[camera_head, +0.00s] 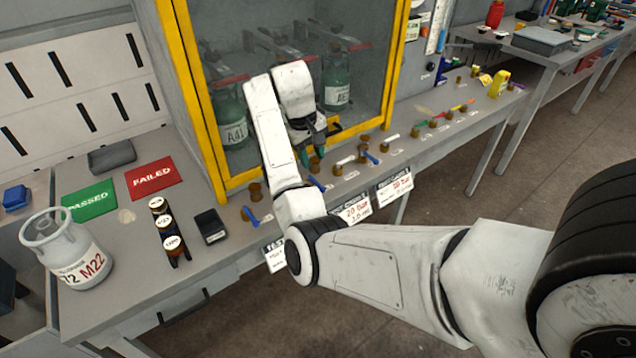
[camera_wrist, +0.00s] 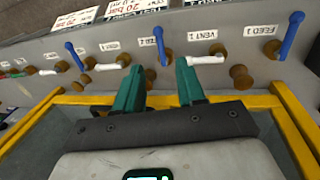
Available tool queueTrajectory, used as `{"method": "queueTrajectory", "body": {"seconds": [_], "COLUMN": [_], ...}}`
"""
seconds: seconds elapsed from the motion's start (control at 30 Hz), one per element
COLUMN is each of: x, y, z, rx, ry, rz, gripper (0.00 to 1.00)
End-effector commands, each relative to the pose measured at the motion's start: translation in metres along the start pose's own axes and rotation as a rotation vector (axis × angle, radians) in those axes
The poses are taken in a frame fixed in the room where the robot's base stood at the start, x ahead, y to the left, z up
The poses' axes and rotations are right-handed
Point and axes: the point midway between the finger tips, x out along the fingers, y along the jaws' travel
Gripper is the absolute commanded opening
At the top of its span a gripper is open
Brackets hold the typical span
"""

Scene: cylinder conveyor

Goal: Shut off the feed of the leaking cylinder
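Behind the yellow-framed window stand green cylinders: one marked A41 (camera_head: 233,118) at left, another (camera_head: 337,88) at right, and my arm partly covers the space between. No leak is visible. In the wrist view, blue levers stand on a row of brass valves: FEED 1 (camera_wrist: 288,38) at right, a second feed lever (camera_wrist: 161,46) in the middle, and a third (camera_wrist: 74,56) at left. White vent levers, including VENT 1 (camera_wrist: 207,60), lie between them. My gripper (camera_wrist: 161,68) is open, its green fingers either side of the middle feed valve; contact is unclear.
The yellow frame (camera_head: 388,75) stands close behind my gripper. Pressure cards (camera_head: 354,211) hang on the bench front. A white M22 cylinder (camera_head: 66,250), dark small bottles, and green PASSED (camera_head: 90,200) and red FAILED (camera_head: 154,178) mats occupy the left bench.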

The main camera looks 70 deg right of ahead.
Motion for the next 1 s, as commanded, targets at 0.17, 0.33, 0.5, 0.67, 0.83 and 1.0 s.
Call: {"method": "queueTrajectory", "body": {"seconds": [0.17, 0.33, 0.5, 0.67, 0.83, 1.0], "x": [0.020, 0.052, 0.081, 0.098, 0.105, 0.106], "y": [0.001, 0.000, 0.000, 0.000, 0.000, 0.000], "z": [0.001, 0.001, 0.001, 0.001, 0.000, 0.000], "rx": [0.000, 0.001, 0.001, 0.001, 0.001, 0.001], "ry": [-0.005, -0.005, -0.003, -0.002, 0.000, 0.000], "rz": [0.000, -0.001, -0.001, -0.001, -0.001, -0.001], "gripper": [0.39, 0.39, 0.39, 0.39, 0.39, 0.39]}}
